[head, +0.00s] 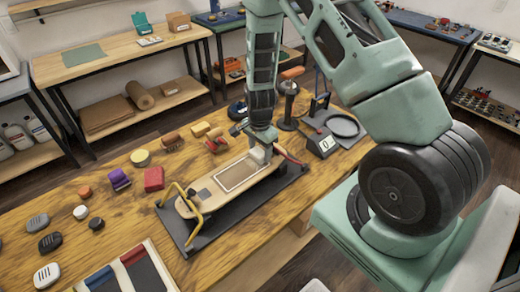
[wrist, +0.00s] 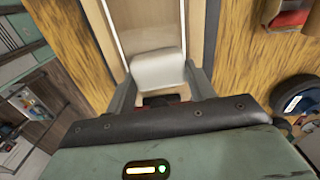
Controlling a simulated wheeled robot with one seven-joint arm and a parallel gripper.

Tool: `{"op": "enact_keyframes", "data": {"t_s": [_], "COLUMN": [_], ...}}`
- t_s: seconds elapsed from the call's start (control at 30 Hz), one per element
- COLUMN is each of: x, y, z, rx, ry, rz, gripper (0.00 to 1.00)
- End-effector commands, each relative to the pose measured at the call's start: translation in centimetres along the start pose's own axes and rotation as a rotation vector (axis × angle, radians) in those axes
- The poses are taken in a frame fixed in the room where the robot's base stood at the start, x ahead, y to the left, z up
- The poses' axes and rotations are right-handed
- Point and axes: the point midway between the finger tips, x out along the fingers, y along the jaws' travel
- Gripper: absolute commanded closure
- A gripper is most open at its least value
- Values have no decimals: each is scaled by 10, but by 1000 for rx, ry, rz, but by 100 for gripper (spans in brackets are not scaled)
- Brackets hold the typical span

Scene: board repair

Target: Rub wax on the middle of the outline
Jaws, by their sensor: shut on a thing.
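The board (head: 205,196) lies on a dark mat on the wooden bench, with a pale rectangular outline (head: 222,185) on its top. My gripper (head: 260,156) points down over the right end of the outline. In the wrist view my gripper (wrist: 160,88) is shut on a white wax block (wrist: 158,70). The block sits between the outline's two long white lines, close over the board (wrist: 150,25). I cannot tell whether it touches the surface. The fingers hide the block's sides.
A yellow clamp (head: 187,212) arches over the board's left end, and a red-handled part (head: 289,156) is at its right end. Behind are a red block (head: 154,178), brushes and a digital device (head: 322,143). A black roll (wrist: 298,97) shows in the wrist view.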

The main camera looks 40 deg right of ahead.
Motion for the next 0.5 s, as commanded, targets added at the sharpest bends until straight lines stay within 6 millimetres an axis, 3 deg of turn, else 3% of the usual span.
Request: {"op": "enact_keyframes", "data": {"t_s": [0.5], "x": [-2], "y": [-2], "z": [35], "rx": [-1], "ry": [0], "rz": [1], "gripper": [73]}}
